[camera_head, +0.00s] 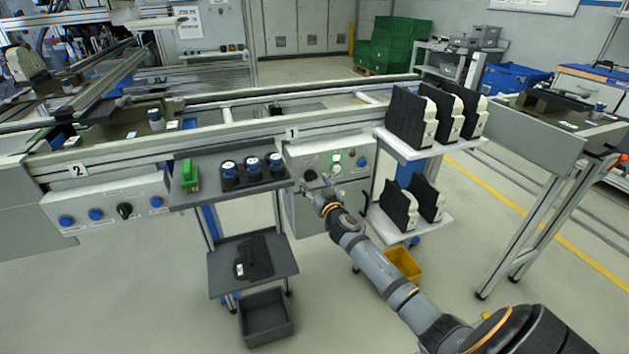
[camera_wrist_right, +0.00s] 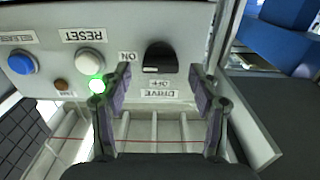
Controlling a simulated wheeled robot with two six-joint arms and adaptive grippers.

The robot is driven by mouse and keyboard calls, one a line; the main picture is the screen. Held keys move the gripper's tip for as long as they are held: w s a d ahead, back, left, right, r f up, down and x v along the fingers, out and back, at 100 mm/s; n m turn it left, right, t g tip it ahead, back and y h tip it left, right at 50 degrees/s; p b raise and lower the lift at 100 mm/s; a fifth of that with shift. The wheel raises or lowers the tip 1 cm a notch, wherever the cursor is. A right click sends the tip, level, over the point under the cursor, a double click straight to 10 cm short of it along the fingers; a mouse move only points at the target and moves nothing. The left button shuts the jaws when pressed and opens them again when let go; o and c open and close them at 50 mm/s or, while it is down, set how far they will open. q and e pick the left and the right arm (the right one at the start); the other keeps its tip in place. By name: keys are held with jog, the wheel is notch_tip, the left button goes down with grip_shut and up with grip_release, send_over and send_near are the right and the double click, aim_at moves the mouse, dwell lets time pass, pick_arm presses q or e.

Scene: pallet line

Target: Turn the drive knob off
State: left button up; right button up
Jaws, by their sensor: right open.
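The drive knob (camera_wrist_right: 160,57) is black and sits on the light grey control panel (camera_wrist_right: 110,25), which appears upside down in the right wrist view. The labels ON, OFF and DRIVE are around the knob; I cannot surely tell which its pointer faces. A green lamp (camera_wrist_right: 96,85) is lit on the panel. My right gripper (camera_wrist_right: 160,75) is open, with its fingers apart on either side of the knob's line and nothing between them. In the head view the right gripper (camera_head: 318,186) is in front of the panel's left part, close to the knob (camera_head: 310,175). My left gripper is out of view.
A white reset button (camera_wrist_right: 89,61) and a blue button (camera_wrist_right: 22,63) are on the same panel. A grey shelf (camera_head: 205,165) with blue-topped parts stands left of it. A rack (camera_head: 400,148) with black and white parts stands close on its right.

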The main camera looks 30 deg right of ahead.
jog(key=shift+w, duration=0.3)
jog(key=c, duration=1.2)
jog(key=shift+o, duration=0.2)
